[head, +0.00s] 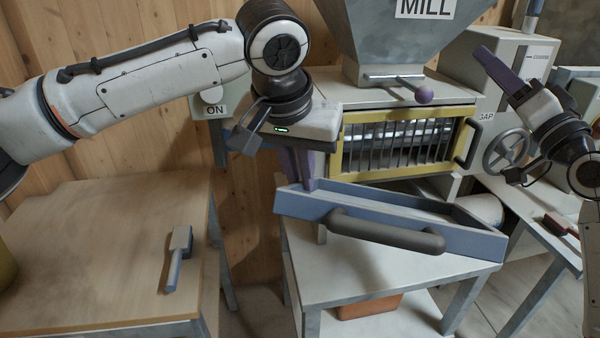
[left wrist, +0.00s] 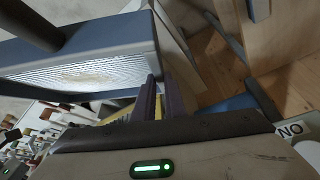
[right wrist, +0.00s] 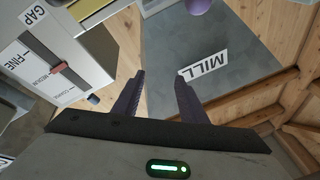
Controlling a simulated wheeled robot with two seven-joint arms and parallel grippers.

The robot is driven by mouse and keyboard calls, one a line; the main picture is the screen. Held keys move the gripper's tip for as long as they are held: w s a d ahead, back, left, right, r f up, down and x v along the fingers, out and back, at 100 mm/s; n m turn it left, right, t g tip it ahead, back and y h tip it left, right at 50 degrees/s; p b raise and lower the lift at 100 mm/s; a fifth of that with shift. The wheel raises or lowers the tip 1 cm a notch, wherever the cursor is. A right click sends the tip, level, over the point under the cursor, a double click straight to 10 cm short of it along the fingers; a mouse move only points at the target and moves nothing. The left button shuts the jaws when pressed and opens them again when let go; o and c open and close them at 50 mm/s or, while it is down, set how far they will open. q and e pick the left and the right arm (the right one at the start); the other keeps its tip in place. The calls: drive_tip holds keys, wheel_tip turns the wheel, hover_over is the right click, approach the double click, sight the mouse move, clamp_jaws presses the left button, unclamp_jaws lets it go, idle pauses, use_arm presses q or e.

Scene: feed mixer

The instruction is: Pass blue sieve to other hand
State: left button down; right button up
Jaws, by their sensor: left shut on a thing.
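The blue sieve (head: 300,204) is a shallow blue tray frame with a thick dark handle (head: 385,231) along its front. It hangs in the air, slightly tilted, in front of the mill. My left gripper (head: 304,182) is shut on the sieve's left end wall. In the left wrist view the sieve's blue frame (left wrist: 105,45) and pale mesh lie beside the purple fingers (left wrist: 160,98). My right gripper (head: 492,65) is raised at the upper right, well apart from the sieve. In the right wrist view its two fingers (right wrist: 157,100) are spread with nothing between them.
The mill's yellow-framed opening (head: 405,145) is behind the sieve, under the grey hopper (head: 400,35). A white table (head: 390,290) is below. A wooden table (head: 100,240) at left holds a small brush-like tool (head: 178,258). A handwheel machine (head: 505,150) stands at right.

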drive_tip(key=s+d+f+m+g+h, duration=0.15)
drive_tip(key=s+f, duration=0.25)
drive_tip(key=f, duration=0.7)
drive_tip(key=s+d+f+m+g+h, duration=0.1)
drive_tip(key=s+d+f+h, duration=0.2)
drive_tip(key=f, duration=0.9)
drive_tip(key=s+d+f+m+g+h, duration=0.1)
drive_tip(key=s+f+g+h, duration=0.3)
drive_tip(key=f, duration=0.7)
drive_tip(key=s+a+f+n+g+y, duration=0.6)
drive_tip(key=s+a+f+n, duration=0.3)
drive_tip(key=s+a+f, duration=1.3)
drive_tip(key=s+f, duration=0.3)
drive_tip(key=shift+a, duration=0.25)
drive_tip(key=shift+n, duration=0.25)
